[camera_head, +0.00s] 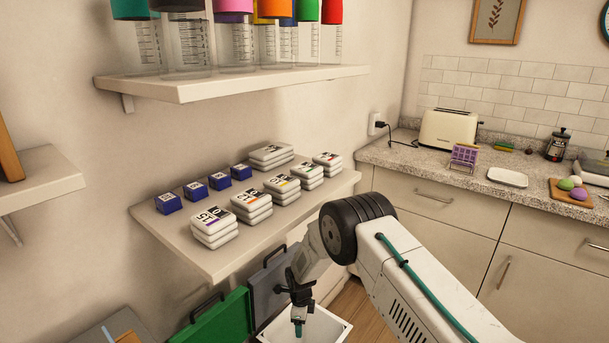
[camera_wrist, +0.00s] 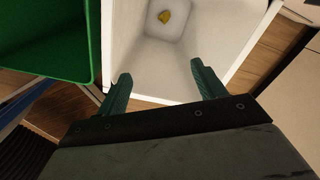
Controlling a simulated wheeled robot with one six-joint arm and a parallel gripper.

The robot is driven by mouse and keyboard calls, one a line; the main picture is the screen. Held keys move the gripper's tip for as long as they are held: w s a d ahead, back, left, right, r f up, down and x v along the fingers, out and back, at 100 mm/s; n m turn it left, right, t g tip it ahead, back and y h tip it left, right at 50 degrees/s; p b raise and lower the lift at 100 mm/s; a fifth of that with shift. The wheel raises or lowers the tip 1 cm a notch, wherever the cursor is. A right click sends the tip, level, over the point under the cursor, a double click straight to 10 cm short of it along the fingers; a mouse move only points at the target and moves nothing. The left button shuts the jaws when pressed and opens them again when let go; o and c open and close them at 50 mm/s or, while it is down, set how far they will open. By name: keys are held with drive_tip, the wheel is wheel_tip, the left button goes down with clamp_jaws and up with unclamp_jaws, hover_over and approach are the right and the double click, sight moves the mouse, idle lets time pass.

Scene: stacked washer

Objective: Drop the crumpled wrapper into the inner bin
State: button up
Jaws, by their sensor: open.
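The crumpled wrapper (camera_wrist: 164,17) is a small yellow piece lying on the floor of a white inner bin (camera_wrist: 126,55). The bin also shows in the head view (camera_head: 340,330), at the bottom centre, partly behind my arm. My gripper (camera_wrist: 160,75) has its two green fingers spread apart with nothing between them. It points down over the bin's opening, above the wrapper and apart from it. In the head view my gripper (camera_head: 299,328) hangs over the bin. The wrapper is hidden in the head view.
A green container (camera_wrist: 50,45) stands beside the white bin, and a grey panel with a handle (camera_head: 268,285) is near it. A wall shelf (camera_head: 215,262) with stacked white boxes and blue blocks is above. A counter (camera_head: 440,178) with a toaster (camera_head: 449,128) stands at right.

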drive_tip(key=s+d+r, duration=0.1)
drive_tip(key=s+d, duration=0.3)
drive_tip(key=s, duration=0.9)
drive_tip(key=shift+s, duration=0.3)
drive_tip(key=shift+r, duration=0.1)
